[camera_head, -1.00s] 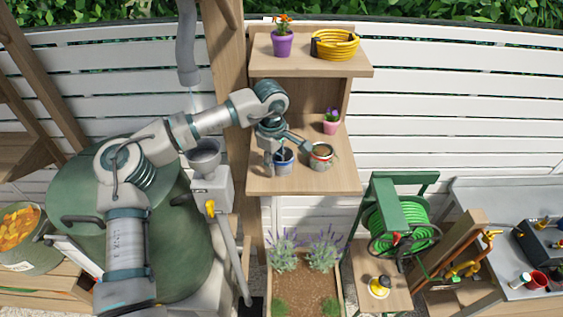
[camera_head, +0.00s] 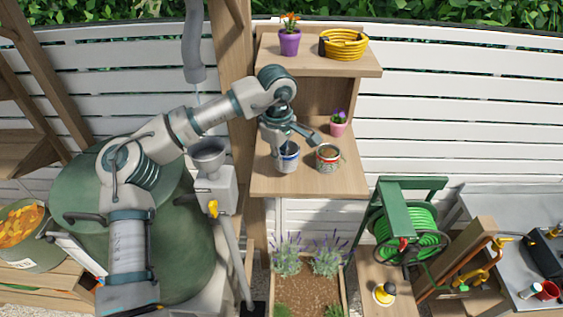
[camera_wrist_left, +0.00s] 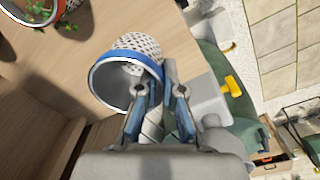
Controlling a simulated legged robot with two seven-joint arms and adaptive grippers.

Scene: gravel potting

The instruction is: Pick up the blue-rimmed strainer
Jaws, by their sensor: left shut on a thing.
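The blue-rimmed strainer (camera_head: 288,160) is at the front left of the middle wooden shelf in the head view. In the left wrist view the strainer (camera_wrist_left: 124,60) shows a blue band, a pale metal mouth and a perforated white wall. My left gripper (camera_head: 290,146) is at its rim from above. In the left wrist view my left gripper (camera_wrist_left: 163,84) is shut on the strainer's edge, with one finger near the mouth and one outside. Whether its base touches the shelf is hard to tell. My right gripper is out of view.
A grey funnel (camera_head: 208,156) and the green tank lie left. A green hose reel (camera_head: 405,225) stands right.

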